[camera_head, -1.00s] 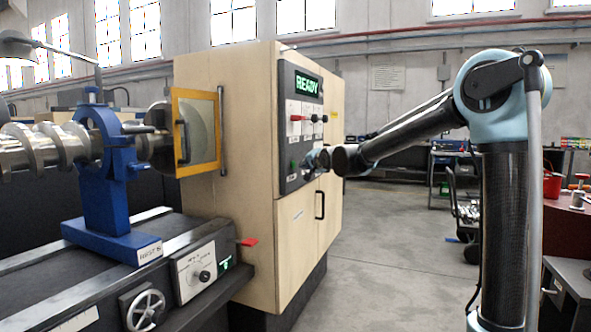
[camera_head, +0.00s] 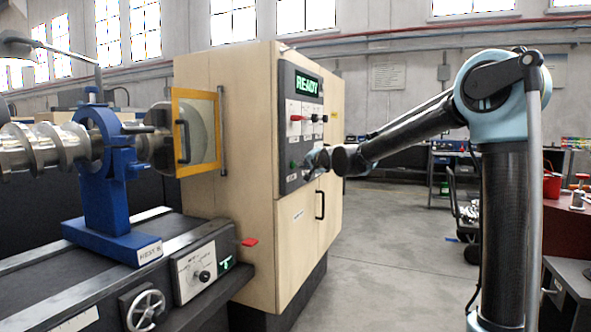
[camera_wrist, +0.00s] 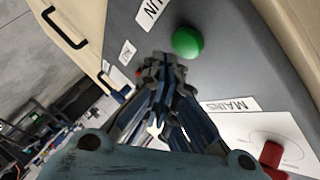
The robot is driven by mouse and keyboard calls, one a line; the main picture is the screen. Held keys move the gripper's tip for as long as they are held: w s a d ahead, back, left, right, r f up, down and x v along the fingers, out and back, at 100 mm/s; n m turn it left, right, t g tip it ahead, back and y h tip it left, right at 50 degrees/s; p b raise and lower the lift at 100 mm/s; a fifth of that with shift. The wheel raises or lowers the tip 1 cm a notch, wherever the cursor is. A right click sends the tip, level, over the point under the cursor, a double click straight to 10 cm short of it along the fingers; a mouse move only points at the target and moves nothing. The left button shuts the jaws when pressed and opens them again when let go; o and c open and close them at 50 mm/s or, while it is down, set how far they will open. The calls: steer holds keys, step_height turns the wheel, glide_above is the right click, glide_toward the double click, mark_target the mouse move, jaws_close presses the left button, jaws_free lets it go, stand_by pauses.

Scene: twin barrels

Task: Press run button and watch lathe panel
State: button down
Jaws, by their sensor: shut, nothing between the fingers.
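The lathe panel (camera_head: 302,125) is dark and faces right on the wooden cabinet. Its screen (camera_head: 307,84) reads READY in green. The green run button (camera_wrist: 187,42) shows whole in the wrist view, next to a label ending in "UN"; it also shows low on the panel in the head view (camera_head: 294,164). My gripper (camera_wrist: 163,66) is shut and empty, with its fingertips beside the green button in the picture. I cannot tell whether they touch the panel. In the head view my gripper (camera_head: 312,160) is small and at the panel's lower part.
A red knob (camera_wrist: 271,156) sits near the MAINS label. The lathe's workpiece (camera_head: 45,150) passes through a blue rest (camera_head: 105,185) at left. A yellow-framed guard (camera_head: 196,132) stands before the chuck. A red bench (camera_head: 571,222) stands at right. The floor (camera_head: 390,250) between is clear.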

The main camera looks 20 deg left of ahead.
steer(key=shift+a, duration=0.15)
steer(key=shift+s+a+r, duration=0.1)
steer(key=shift+a, duration=0.2)
